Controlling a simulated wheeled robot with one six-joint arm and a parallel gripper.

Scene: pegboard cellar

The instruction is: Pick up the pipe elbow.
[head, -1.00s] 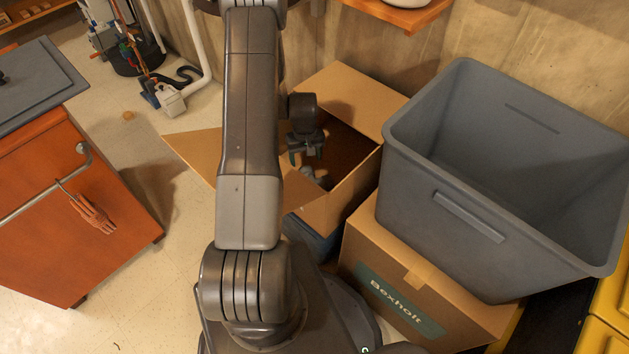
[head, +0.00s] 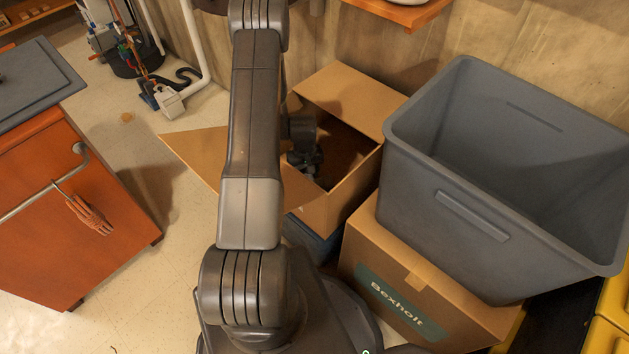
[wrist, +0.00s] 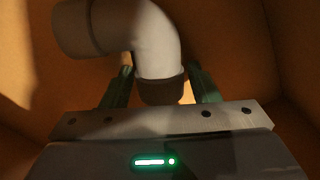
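The pipe elbow (wrist: 158,42) is a pale grey curved pipe with a darker collar at its near end. In the wrist view its collar end stands between the two green fingers of my gripper (wrist: 160,88), close to the palm. A small gap shows on each side of the collar, so the fingers look open around it, not closed on it. In the head view my gripper (head: 306,160) is down inside the open cardboard box (head: 345,195), and the elbow is hard to make out there.
A big grey bin (head: 480,220) sits on a closed cardboard box (head: 400,290) just right of the open box. A shelf (head: 400,12) hangs on the wall above. An orange cabinet (head: 50,230) stands left, with clear floor between.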

